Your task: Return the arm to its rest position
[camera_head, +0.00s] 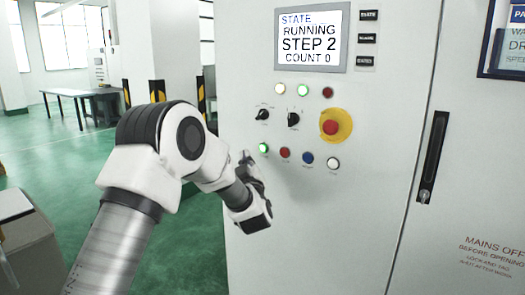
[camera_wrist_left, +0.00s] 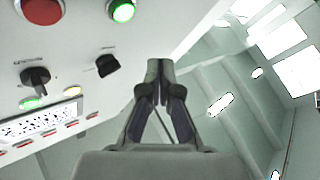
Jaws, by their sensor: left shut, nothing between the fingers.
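My left arm comes in from the lower left of the head view. Its gripper (camera_head: 246,158) is in front of the control panel, close to the lit green button (camera_head: 263,148) at the left end of the lower row. Whether it touches the panel cannot be told there. In the left wrist view the gripper's fingers (camera_wrist_left: 160,72) are together and empty, and the lit green button (camera_wrist_left: 122,10) is up and to the left of the tips, apart from them. My right gripper is in neither view.
The grey cabinet (camera_head: 365,225) carries a screen (camera_head: 311,38) reading "RUNNING STEP 2 COUNT 0", several buttons, two black knobs and a red emergency stop (camera_head: 331,127) on yellow. A box (camera_head: 25,235) stands lower left. A table (camera_head: 75,95) is farther back on open green floor.

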